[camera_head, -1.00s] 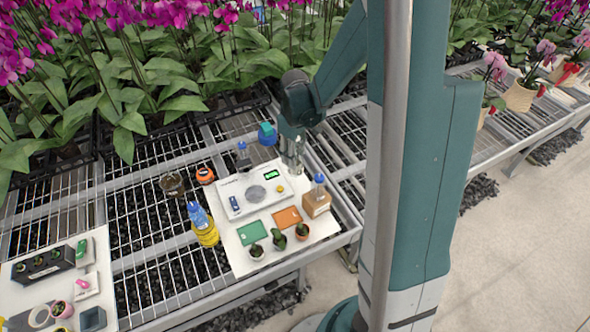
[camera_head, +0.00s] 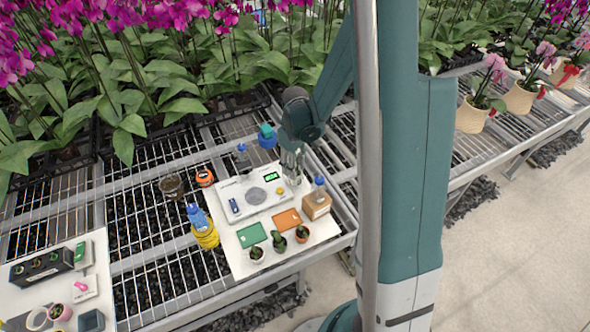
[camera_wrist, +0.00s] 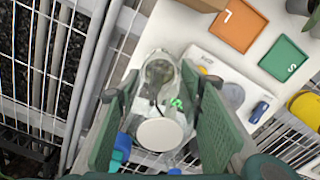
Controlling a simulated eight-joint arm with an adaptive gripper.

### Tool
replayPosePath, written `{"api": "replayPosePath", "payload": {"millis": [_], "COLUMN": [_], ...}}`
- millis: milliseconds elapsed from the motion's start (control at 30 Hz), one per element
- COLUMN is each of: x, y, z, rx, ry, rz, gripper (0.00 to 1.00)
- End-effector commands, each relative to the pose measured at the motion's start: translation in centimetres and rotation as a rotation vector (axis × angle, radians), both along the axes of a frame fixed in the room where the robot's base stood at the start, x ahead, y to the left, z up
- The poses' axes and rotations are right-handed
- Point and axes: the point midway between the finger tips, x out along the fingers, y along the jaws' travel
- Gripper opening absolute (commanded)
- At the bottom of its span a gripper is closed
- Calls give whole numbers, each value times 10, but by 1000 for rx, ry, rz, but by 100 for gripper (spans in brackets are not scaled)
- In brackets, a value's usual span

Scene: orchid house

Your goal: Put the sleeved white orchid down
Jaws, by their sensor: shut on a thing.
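My gripper (camera_wrist: 155,110) is shut on the sleeved white orchid (camera_wrist: 160,75), its two green fingers on either side of it. The orchid shows as a clear, crinkled sleeve with dark and green bits inside. A pale round disc shows at its near end in the wrist view. In the head view my gripper (camera_head: 292,160) is over the right back part of the white board, just right of the scale, and the clear sleeve there is small and hard to make out. I cannot tell whether its base touches the surface.
A blue-topped bottle (camera_head: 267,136) stands close behind my gripper. A yellow bottle (camera_head: 205,234) stands left.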

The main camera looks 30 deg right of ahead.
Motion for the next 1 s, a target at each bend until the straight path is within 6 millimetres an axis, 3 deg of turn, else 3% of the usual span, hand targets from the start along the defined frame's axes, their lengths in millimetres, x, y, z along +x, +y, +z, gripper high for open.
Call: {"api": "replayPosePath", "payload": {"millis": [200,733,767,800,867,1000], "x": [0,0,0,0,0,0], "y": [0,0,0,0,0,0], "z": [-18,-24,-24,-24,-24,-23], "rx": [0,0,0,0,0,0], "ry": [0,0,0,0,0,0], "rz": [0,0,0,0,0,0], "gripper": [15,15,38,43,51,51]}}
